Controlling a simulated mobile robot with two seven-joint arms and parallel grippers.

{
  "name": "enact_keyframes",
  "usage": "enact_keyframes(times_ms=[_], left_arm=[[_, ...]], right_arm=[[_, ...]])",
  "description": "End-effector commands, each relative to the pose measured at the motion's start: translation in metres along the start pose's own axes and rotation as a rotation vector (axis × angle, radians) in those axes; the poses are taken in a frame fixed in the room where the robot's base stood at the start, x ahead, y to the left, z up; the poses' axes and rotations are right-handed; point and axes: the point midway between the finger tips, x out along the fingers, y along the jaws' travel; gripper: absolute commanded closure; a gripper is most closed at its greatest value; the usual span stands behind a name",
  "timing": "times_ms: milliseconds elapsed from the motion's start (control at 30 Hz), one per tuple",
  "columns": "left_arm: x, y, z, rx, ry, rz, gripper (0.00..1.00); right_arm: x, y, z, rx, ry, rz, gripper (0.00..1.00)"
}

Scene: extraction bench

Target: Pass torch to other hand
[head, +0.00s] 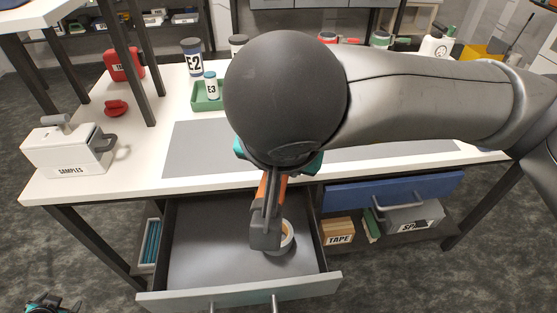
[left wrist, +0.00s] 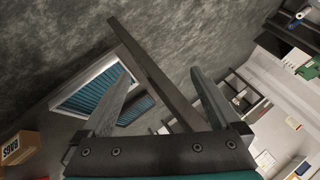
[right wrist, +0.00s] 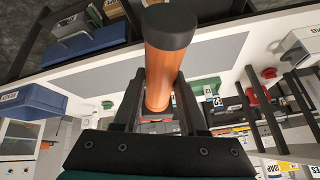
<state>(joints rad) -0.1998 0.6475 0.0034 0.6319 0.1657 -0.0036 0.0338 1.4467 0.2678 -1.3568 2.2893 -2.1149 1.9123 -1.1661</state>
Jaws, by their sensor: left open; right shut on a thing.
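The torch is an orange cylinder with a black end (right wrist: 160,65). My right gripper (right wrist: 160,85) is shut around its orange body, with the black end sticking out beyond the fingers. In the head view the right arm comes in from the right, and the orange of the torch (head: 263,186) shows below its wrist, above the open drawer. The arm hides part of the torch there. My left gripper (left wrist: 160,80) is open with nothing between its fingers. In the head view only a small teal part of my left arm shows at the lower left corner, well away from the torch.
An open drawer (head: 210,245) holding a roll of tape (head: 287,240) juts out from the bench below the torch. A samples box (head: 70,150), a red mug-like item (head: 117,108) and a green tray (head: 207,98) stand on the bench. A blue drawer (head: 400,195) is at right.

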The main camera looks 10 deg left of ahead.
Motion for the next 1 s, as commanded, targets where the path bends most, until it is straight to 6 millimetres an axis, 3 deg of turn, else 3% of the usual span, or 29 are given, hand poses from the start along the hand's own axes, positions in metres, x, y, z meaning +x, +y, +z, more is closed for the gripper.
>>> enact_keyframes(times_ms=[33,267,500,600,800,1000], left_arm=[[-0.001,0.029,0.01,0.001,-0.02,0.038,0.03],[-0.017,0.15,0.044,0.022,-0.106,0.193,0.03],[-0.054,0.272,0.07,0.051,-0.178,0.357,0.03],[-0.072,0.314,0.075,0.063,-0.198,0.416,0.03],[-0.099,0.369,0.08,0.08,-0.222,0.494,0.03],[-0.108,0.386,0.081,0.087,-0.229,0.518,0.03]], right_arm=[[0.0,0.0,0.0,0.0,0.001,-0.001,1.0],[0.0,0.0,0.0,0.0,0.001,-0.001,1.0],[0.0,0.0,0.0,0.0,0.001,-0.001,1.0],[0.0,0.0,0.0,0.0,0.001,-0.001,1.0],[0.0,0.0,0.0,0.0,0.001,-0.001,1.0],[0.0,0.0,0.0,0.0,0.001,-0.001,1.0]])
